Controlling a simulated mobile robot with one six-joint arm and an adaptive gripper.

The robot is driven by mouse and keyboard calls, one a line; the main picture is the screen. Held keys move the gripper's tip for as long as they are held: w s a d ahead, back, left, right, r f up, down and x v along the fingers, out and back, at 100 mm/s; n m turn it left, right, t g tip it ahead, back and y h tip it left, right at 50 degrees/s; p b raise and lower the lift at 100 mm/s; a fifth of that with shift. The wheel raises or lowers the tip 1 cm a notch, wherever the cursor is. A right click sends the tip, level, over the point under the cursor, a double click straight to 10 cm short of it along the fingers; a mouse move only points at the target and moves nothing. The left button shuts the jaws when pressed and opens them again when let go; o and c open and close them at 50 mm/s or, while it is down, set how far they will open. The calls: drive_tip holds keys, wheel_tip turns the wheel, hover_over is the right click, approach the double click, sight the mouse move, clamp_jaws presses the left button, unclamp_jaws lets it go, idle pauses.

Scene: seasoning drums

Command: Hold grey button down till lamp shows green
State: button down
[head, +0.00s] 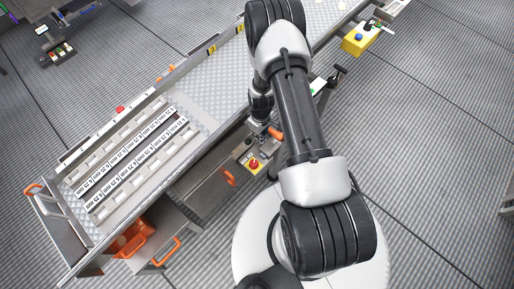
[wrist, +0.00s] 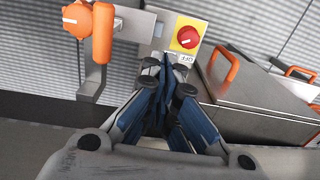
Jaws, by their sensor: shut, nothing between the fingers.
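My gripper (wrist: 165,85) is shut and empty, its blue-padded fingers together and pointing at a grey metal control plate (wrist: 138,25). In the head view my gripper (head: 261,138) hangs under the arm at the conveyor's near side, small and partly hidden. A red rotary knob on a yellow square (wrist: 187,38) sits just beyond the fingertips, with a small white label beside it. It also shows in the head view (head: 253,165). I cannot make out a grey button or the lamp. The fingers cover part of the plate, and I cannot tell if they touch it.
An orange knob (wrist: 77,19) and an orange lever (wrist: 103,32) stand left of the fingers in the wrist view. A metal cabinet with an orange handle (wrist: 232,66) is at the right. The long metal bench (head: 205,90) carries rows of labelled strips.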

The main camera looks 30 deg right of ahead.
sight(260, 154)
drive_tip(key=shift+f, duration=0.25)
wheel_tip(260, 154, down, 14)
drive_tip(key=b, duration=0.4)
drive_tip(key=shift+r, duration=0.1)
drive_tip(key=shift+b, duration=0.35)
